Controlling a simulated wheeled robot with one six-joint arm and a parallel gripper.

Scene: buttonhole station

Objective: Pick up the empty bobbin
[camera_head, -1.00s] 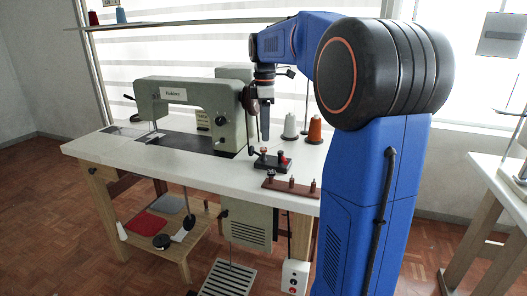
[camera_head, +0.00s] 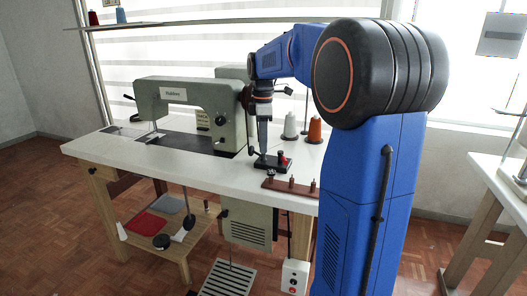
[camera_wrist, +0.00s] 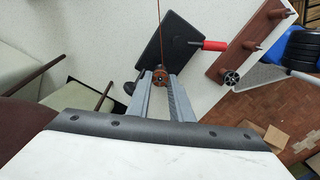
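My gripper (camera_wrist: 159,84) is low over the black winder (camera_head: 274,167), with its fingers apart. In the wrist view a red-brown wound bobbin (camera_wrist: 160,76) sits at the fingertips, on the edge of the winder's black base (camera_wrist: 175,45). I cannot tell whether the fingers touch it. A thin reddish thread runs up from it. A grey spoked bobbin (camera_wrist: 232,78), which looks empty, is at the near end of the brown rack (camera_wrist: 238,50), apart from my gripper. In the head view the gripper (camera_head: 262,153) hides the winder's left part.
A red-tipped part (camera_wrist: 212,45) sticks out from the winder near the rack. The rack (camera_head: 278,187) with several posts is at the table's front edge. A white and an orange cone (camera_head: 315,131) stand behind. The sewing machine (camera_head: 200,95) is close on the left.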

